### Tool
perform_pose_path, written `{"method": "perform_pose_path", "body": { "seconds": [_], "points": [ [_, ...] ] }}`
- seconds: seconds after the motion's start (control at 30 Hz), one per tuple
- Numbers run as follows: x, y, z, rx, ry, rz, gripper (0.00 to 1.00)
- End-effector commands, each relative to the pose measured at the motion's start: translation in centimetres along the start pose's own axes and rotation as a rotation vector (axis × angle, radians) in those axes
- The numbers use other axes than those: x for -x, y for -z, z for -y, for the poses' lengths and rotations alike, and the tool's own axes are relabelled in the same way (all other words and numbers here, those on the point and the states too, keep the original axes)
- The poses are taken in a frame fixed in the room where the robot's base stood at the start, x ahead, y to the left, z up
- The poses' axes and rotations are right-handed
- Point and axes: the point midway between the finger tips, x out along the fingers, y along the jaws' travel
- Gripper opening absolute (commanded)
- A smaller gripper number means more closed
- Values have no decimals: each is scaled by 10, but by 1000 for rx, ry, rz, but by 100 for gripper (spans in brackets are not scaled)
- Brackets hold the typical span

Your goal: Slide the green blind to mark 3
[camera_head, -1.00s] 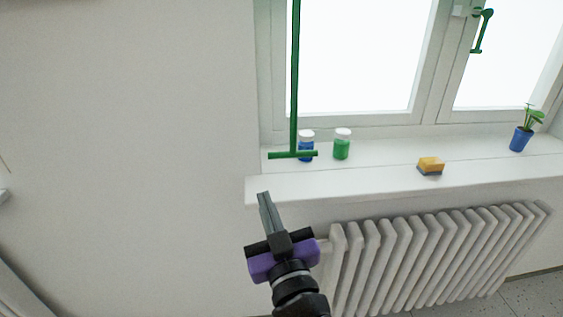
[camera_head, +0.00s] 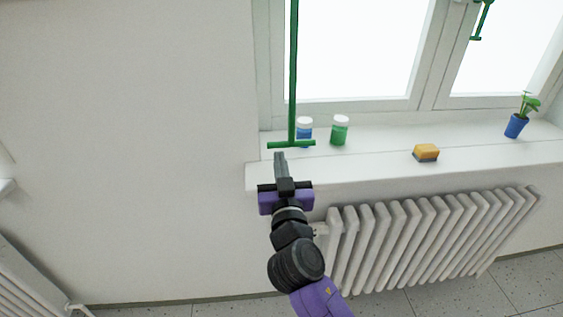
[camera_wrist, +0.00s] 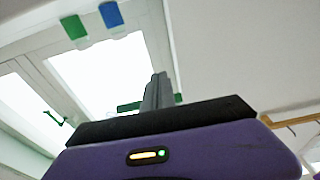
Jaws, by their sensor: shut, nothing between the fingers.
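A green rod (camera_head: 294,70) hangs upright in front of the window's left frame and ends in a green crossbar (camera_head: 302,143) above the sill. The blind itself and any numbered marks are out of view. My gripper (camera_head: 280,154) is shut and empty, its fingertips just below the left part of the crossbar in the head view. I cannot tell whether they touch. In the wrist view my gripper (camera_wrist: 158,76) points away, and part of the green crossbar (camera_wrist: 128,106) shows behind the fingers.
The white windowsill (camera_head: 375,164) holds a blue jar (camera_head: 304,135), a green jar (camera_head: 340,132), a yellow sponge (camera_head: 426,152) and a plant in a blue pot (camera_head: 516,126). A radiator (camera_head: 430,240) stands below. The wall at left is bare.

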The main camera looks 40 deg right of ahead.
Motion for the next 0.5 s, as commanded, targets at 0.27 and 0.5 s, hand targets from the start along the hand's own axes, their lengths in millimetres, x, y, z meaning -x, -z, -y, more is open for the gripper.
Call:
{"method": "perform_pose_path", "body": {
  "seconds": [0.27, 0.5],
  "points": [
    [8, -22, 0, 0, 0, -1, 0],
    [9, -23, 0, 0, 0, -1, 0]
  ]
}}
